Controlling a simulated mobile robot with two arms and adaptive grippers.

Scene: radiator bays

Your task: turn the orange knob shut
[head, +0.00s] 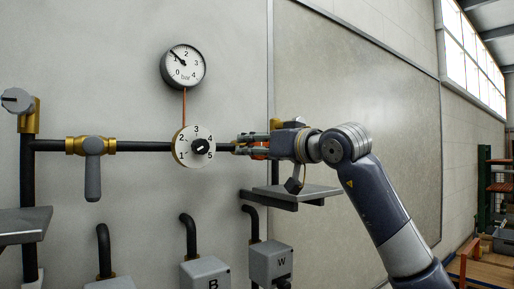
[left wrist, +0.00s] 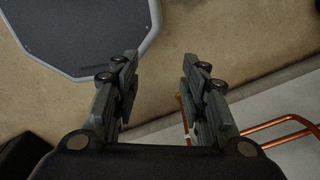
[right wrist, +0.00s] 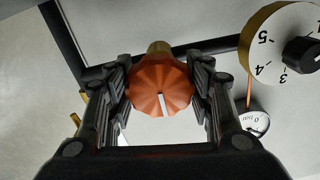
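The orange knob (right wrist: 153,78) is round and fluted, with a white mark on its face, on a brass fitting (right wrist: 159,47). My right gripper (right wrist: 160,88) has a finger on each side of it, and the pads appear to touch its sides. In the head view my right gripper (head: 248,145) reaches in from the right at the pipe, and only bits of orange (head: 259,154) show between its fingers. The white mark points down and slightly right in the right wrist view. My left gripper (left wrist: 158,85) is open and empty, seen only in the left wrist view.
A white numbered dial (head: 184,152) with a black knob sits just left of my right gripper. A pressure gauge (head: 183,66) is above it. A grey lever valve (head: 92,170) is further left. A small shelf (head: 310,193) and grey boxes (head: 270,263) are below.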

